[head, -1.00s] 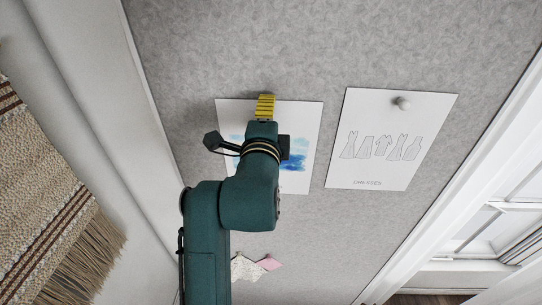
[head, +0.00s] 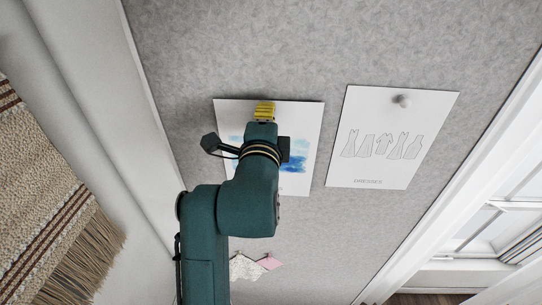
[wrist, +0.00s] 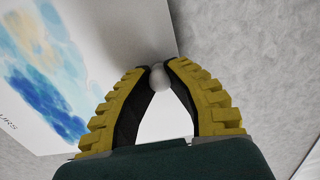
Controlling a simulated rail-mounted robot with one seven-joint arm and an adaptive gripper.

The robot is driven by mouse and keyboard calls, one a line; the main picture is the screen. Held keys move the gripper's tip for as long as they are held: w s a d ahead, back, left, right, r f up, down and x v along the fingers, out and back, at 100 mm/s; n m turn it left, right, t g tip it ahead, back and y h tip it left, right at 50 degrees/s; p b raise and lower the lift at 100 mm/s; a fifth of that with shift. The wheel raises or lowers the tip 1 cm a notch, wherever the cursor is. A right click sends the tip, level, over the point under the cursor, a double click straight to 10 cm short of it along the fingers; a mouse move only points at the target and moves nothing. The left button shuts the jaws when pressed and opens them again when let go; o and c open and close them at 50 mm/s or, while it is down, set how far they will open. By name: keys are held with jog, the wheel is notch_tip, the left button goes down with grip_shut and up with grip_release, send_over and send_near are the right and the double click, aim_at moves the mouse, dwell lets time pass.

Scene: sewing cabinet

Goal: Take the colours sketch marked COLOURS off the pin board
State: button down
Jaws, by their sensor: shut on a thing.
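The colours sketch (head: 302,118) is a white sheet with a blue watercolour patch, on the grey pin board (head: 330,45) in the head view. My arm hides much of it. In the wrist view the sketch (wrist: 105,20) fills the left, with blue and yellow paint and the letters "URS" at its edge. My gripper (wrist: 159,70) has its yellow, black-lined fingers shut at the tips on a round grey pin (wrist: 159,79). In the head view my gripper (head: 265,112) is at the sheet's upper edge.
A second sheet marked DRESSES (head: 380,172) hangs to the right, held by a grey round pin (head: 401,101). Fabric scraps (head: 243,267) are lower on the board. A window (head: 510,215) is at the right and a fringed woven textile (head: 45,200) at the left.

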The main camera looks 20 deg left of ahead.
jog(key=shift+v, duration=0.95)
jog(key=shift+s+b, duration=0.1)
jog(key=shift+b, duration=0.2)
jog(key=b+v, duration=0.2)
jog(key=v, duration=0.8)
jog(key=shift+b, duration=0.35)
